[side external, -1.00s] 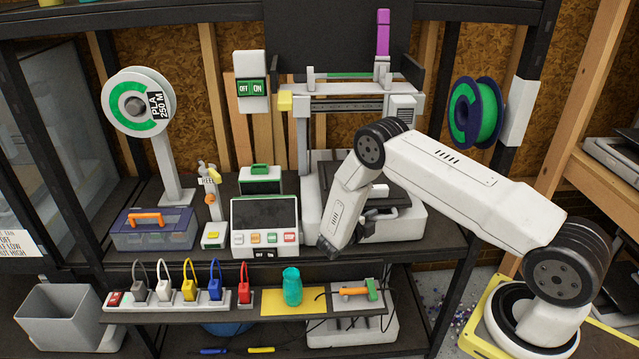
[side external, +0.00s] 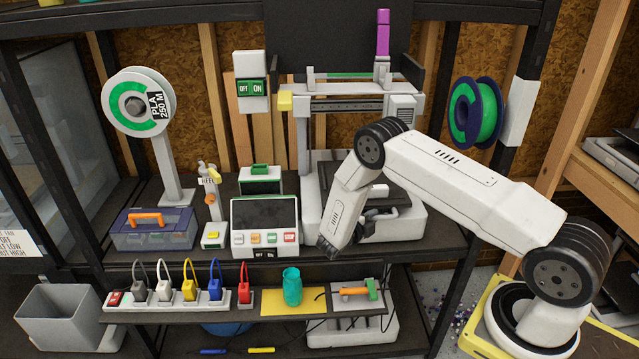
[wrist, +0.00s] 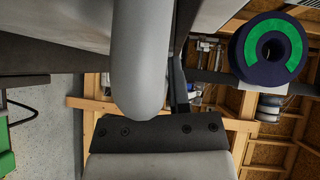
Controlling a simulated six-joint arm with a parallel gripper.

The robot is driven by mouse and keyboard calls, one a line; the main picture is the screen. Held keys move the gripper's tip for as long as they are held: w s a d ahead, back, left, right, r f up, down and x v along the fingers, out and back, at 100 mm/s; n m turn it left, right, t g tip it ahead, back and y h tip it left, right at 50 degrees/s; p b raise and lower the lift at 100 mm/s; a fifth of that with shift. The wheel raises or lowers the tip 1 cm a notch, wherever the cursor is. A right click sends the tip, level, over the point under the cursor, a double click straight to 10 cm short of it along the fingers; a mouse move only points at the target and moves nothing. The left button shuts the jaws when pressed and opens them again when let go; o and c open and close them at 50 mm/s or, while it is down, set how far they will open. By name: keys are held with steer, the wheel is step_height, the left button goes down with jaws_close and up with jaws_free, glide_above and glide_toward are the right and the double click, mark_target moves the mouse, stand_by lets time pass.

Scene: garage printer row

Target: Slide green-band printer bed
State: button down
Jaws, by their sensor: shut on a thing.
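The green-band printer stands at the back centre in the side external view, with a green strip (side external: 345,75) across its top and a white base (side external: 412,222). Its dark bed (side external: 397,187) sits low over the base, partly hidden behind my arm.
A control box with a dark screen (side external: 264,214) stands just left of my gripper. Below, a narrow shelf holds a power strip with coloured plugs (side external: 180,298) and a teal vase (side external: 292,287). A green spool (side external: 476,112) hangs right; it also shows in the wrist view (wrist: 270,48).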

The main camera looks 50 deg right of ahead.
steer(key=shift+w+d, duration=1.2)
steer(key=shift+w, duration=0.15)
steer(key=c, duration=0.6)
jaws_free()
steer(key=shift+s, duration=0.15)
